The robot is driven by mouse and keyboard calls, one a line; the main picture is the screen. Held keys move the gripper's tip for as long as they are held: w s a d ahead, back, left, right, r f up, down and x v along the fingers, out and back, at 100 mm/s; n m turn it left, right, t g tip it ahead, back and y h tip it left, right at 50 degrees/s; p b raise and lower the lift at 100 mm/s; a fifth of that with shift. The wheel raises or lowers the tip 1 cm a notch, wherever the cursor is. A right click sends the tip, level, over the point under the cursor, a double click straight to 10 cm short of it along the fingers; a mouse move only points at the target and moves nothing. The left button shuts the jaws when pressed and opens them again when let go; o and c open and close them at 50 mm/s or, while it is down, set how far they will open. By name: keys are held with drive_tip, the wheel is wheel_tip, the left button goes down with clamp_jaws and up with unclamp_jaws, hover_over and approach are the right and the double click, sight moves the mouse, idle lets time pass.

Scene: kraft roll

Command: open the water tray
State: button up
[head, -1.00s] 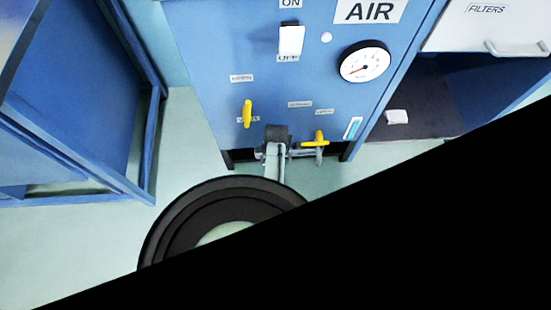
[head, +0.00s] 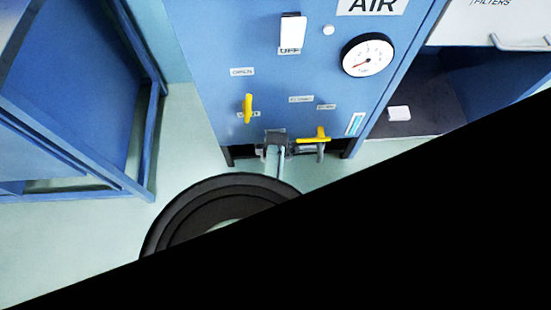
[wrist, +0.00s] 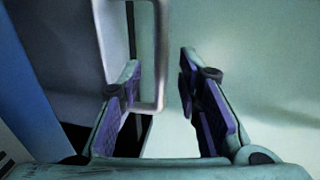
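My gripper (wrist: 159,65) is open in the wrist view, its two dark-padded fingers apart. A pale U-shaped handle (wrist: 161,55) runs in from the top; its right bar lies between the fingers in the picture, nearer the left one. I cannot tell how deep the bar sits between them or whether a finger touches it. A grey panel (wrist: 70,40) shows left of the handle. No water tray label is readable, so I cannot tell whether this is the tray. My gripper is not visible in the head view.
In the head view, a blue AIR cabinet has a gauge (head: 368,56) and yellow levers (head: 248,107). A white FILTERS drawer (head: 462,22) with a handle is at upper right. A round black object (head: 190,215) lies below. Black covers the lower right.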

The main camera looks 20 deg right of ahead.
clamp_jaws()
idle(0.7)
